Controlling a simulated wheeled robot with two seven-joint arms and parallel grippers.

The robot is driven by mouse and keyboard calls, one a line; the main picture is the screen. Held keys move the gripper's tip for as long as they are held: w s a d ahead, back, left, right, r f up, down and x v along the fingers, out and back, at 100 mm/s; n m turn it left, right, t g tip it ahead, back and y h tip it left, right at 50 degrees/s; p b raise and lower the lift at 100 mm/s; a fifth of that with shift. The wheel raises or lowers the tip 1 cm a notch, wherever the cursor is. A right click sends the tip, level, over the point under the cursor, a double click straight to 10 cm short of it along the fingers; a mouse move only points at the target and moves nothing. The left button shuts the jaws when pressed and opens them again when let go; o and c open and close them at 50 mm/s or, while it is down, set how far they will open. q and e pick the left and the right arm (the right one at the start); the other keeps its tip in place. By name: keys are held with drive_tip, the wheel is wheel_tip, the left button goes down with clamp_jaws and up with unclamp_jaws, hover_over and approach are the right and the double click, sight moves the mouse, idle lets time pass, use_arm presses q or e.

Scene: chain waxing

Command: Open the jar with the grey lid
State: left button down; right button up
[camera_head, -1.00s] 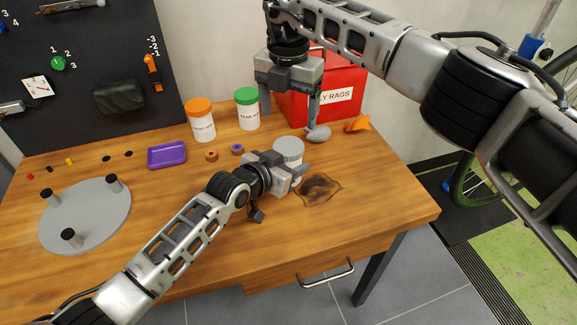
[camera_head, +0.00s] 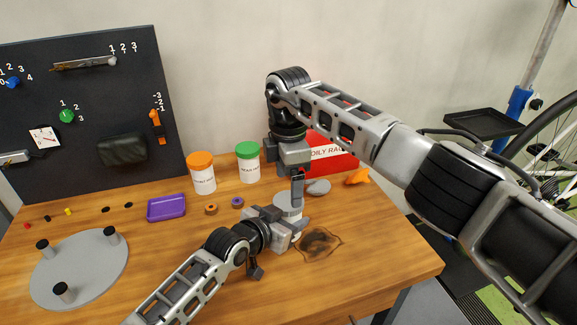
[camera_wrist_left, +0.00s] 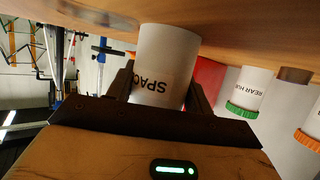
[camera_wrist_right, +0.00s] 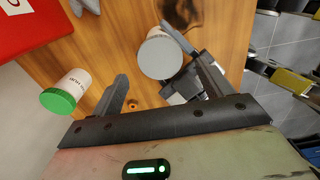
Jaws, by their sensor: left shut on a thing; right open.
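The white jar (camera_wrist_left: 165,55) with a grey lid (camera_head: 287,203) stands on the wooden table. Its label, partly hidden, reads "SPAC" in the left wrist view. My left gripper (camera_head: 290,228) is shut around the jar's body from the side. My right gripper (camera_head: 291,190) points down over the jar, open and empty. In the right wrist view the grey lid (camera_wrist_right: 160,57) lies between the open fingers, a little beyond their tips and apart from them. In the head view a right finger covers part of the lid. The lid is on the jar.
An orange-lidded jar (camera_head: 203,178) and a green-lidded jar (camera_head: 248,163) stand behind. A red rag box (camera_head: 340,158), a grey rounded object (camera_head: 318,187) and an orange object (camera_head: 358,176) lie back right. A purple tray (camera_head: 166,208) is left. A dark stain (camera_head: 319,243) marks the table.

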sight(288, 200)
drive_tip(key=shift+f, duration=2.2)
drive_tip(key=shift+c, duration=0.3)
drive_tip(key=c, duration=1)
drive_tip(key=n, duration=1.3)
drive_tip(key=shift+r+n, duration=0.1)
drive_tip(key=shift+n, duration=0.3)
drive_tip(key=n, duration=0.2)
drive_tip(key=shift+n, duration=0.4)
drive_tip(key=o, duration=1.1)
drive_tip(key=shift+a, duration=0.1)
